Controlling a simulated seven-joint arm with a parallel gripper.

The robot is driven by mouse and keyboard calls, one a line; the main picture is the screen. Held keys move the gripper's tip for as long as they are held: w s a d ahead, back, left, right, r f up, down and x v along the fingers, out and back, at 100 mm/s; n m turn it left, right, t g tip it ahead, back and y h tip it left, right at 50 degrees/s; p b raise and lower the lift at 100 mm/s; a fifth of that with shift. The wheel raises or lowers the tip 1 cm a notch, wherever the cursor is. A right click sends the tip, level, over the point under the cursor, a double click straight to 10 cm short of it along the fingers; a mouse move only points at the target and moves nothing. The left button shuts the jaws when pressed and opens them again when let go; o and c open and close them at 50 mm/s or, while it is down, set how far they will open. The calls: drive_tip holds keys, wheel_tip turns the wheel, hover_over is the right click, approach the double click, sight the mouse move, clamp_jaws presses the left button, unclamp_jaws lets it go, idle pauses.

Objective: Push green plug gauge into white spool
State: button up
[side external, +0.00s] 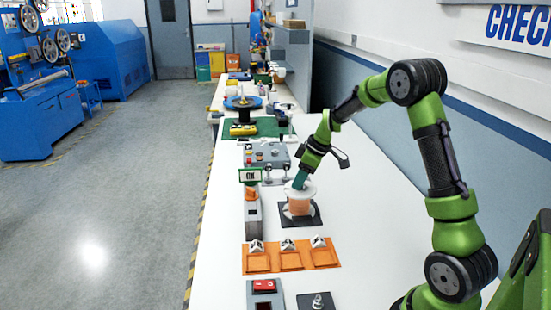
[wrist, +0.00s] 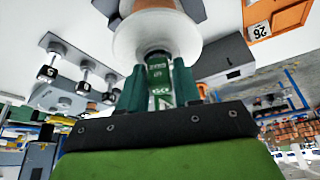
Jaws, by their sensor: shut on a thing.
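The white spool (side external: 299,201) stands upright on a dark square plate (side external: 313,219), wound with copper-coloured wire. In the wrist view, its white flange (wrist: 188,38) faces my gripper. My gripper (wrist: 157,78) has its teal fingers shut on the green plug gauge (wrist: 158,72), which shows white markings. The gauge lies in line with the middle of the flange, and its far end meets the flange there. How deep it sits in the bore is hidden. In the side view, my gripper (side external: 301,178) is right above the spool, coming down at a tilt.
An orange tray (side external: 262,262) with several white pieces lies in front of the spool. A grey box with knobs (side external: 266,154) is behind. The white bench is clear to the right.

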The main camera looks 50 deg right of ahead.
drive_tip(key=o, duration=1.2)
drive_tip(key=shift+c, duration=0.2)
drive_tip(key=v, duration=1.6)
drive_tip(key=shift+s+r, duration=0.2)
drive_tip(key=shift+r, duration=0.2)
